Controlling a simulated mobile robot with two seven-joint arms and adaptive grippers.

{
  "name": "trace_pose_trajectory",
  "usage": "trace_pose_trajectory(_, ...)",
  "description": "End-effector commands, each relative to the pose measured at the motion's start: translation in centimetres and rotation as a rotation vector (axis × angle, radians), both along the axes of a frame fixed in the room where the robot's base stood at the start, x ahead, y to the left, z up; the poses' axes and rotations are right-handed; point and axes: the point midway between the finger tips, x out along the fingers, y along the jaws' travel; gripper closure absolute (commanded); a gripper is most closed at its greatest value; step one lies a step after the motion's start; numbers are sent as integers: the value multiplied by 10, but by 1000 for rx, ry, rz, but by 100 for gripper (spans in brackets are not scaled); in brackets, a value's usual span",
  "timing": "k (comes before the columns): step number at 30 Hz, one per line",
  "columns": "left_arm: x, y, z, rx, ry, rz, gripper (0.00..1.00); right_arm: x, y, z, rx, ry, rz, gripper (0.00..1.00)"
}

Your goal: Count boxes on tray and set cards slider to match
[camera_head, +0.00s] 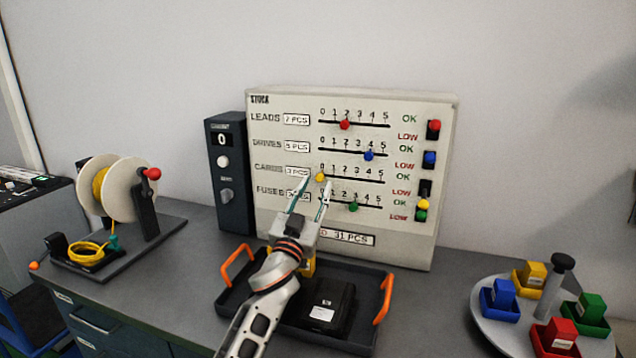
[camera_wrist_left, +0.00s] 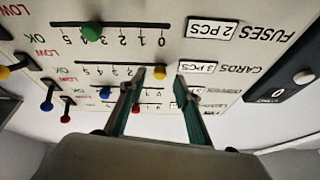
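The grey stock panel (camera_head: 275,104) stands upright at the back of the bench. Its yellow cards slider knob (camera_head: 320,177) sits near the 0 end of its track. It also shows in the wrist view (camera_wrist_left: 160,73), between my fingertips. My left gripper (camera_head: 318,184) is open at the panel, its fingers either side of the knob with gaps visible. The black tray (camera_head: 232,297) with orange handles lies below. A black box (camera_head: 327,305) is on it, and a yellow piece (camera_head: 308,267) shows behind my wrist. My arm hides part of the tray. My right gripper is not in view.
Red (camera_head: 345,125), blue (camera_head: 369,155) and green (camera_head: 353,207) knobs sit on the other tracks. OK/LOW switches line the panel's right side. A dark counter unit (camera_head: 228,165) stands left of it. A spool stand (camera_head: 147,205) is at left, a round carousel (camera_head: 500,335) at right.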

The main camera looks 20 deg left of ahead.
Motion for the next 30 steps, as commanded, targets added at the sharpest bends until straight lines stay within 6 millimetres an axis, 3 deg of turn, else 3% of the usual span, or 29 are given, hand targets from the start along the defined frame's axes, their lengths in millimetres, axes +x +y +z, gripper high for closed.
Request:
trace_pose_trajectory(6,20,-1,9,0,-1,0,68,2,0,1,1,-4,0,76)
trace_pose_trajectory(16,24,-1,9,-1,0,0,68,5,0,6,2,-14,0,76)
trace_pose_trajectory(20,23,-1,9,-1,0,0,100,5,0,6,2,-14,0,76)
trace_pose_trajectory(26,23,-3,9,-2,0,-1,100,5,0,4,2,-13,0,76)
trace_pose_trajectory(30,23,-23,7,-6,0,-4,100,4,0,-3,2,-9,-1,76)
